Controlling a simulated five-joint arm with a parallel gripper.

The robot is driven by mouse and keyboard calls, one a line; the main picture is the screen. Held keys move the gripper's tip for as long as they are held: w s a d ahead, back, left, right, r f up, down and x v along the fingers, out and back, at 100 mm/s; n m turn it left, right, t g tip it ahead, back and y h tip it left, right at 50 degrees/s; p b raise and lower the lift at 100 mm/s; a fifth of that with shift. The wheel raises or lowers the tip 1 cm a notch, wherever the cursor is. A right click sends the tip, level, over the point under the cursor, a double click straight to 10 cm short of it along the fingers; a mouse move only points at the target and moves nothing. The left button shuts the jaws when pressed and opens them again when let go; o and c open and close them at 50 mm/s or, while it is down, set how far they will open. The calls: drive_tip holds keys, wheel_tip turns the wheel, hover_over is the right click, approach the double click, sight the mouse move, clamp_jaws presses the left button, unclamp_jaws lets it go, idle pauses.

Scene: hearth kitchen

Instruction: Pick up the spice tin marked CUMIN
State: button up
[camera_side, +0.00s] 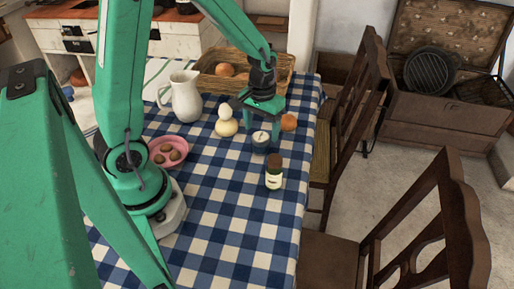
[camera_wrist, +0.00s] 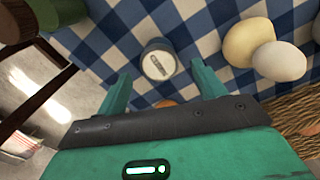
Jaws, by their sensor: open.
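A small dark grey tin (camera_side: 260,143) with a pale top stands on the blue checked cloth in the side view. It also shows in the wrist view (camera_wrist: 157,63), where its round white lid has a dark strip of marking too small to read. My gripper (camera_side: 264,112) is above and just behind the tin. In the wrist view my gripper (camera_wrist: 162,80) is open and empty, its two green fingers apart, with the tin just beyond the tips and between their lines.
A dark jar with a pale label (camera_side: 274,173) stands in front of the tin. Two pale round items (camera_side: 227,127) lie to its left, an orange-brown round item (camera_side: 289,122) to its right. A white jug (camera_side: 186,97), wicker basket (camera_side: 279,80) and pink plate (camera_side: 181,143) are nearby.

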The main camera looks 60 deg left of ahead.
sight(261, 136)
drive_tip(key=shift+f, duration=0.2)
drive_tip(key=shift+s+f, duration=0.1)
drive_tip(key=shift+f, duration=2.45)
drive_tip(key=c, duration=1.1)
drive_tip(key=shift+r, duration=0.1)
drive_tip(key=shift+r, duration=4.9)
